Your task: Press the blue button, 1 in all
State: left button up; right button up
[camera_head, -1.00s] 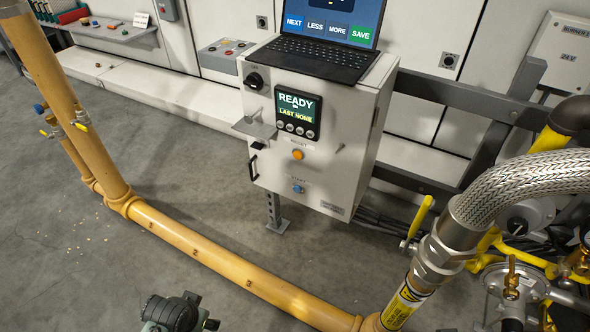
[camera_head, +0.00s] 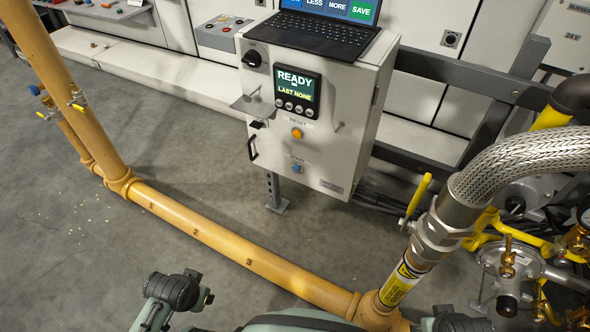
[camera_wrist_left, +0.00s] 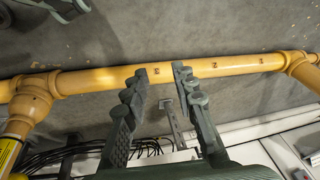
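The blue button (camera_head: 297,169) sits low on the front of the grey control cabinet (camera_head: 342,155), under a START label. Nothing touches it in the head view. The cabinet display (camera_head: 297,93) reads READY and LAST NONE. In the left wrist view my left gripper (camera_wrist_left: 159,70) is open and empty, its two fingers apart, with the floor and yellow pipe beyond them. The blue button cannot be made out in that view. Grey-green parts of mine show at the bottom of the head view, but no fingertips are clear there. My right gripper is not identifiable.
An orange button (camera_head: 296,133) sits above the blue one. A shelf (camera_head: 254,106) and a handle (camera_head: 252,147) stick out on the left. A laptop (camera_head: 317,33) stands on top. The yellow pipe (camera_head: 230,252) crosses the floor in front; a braided hose (camera_head: 520,165) is at right.

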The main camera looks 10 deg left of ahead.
pick_arm(q)
grip_shut()
jog(key=shift+a, duration=0.1)
dwell(1.0)
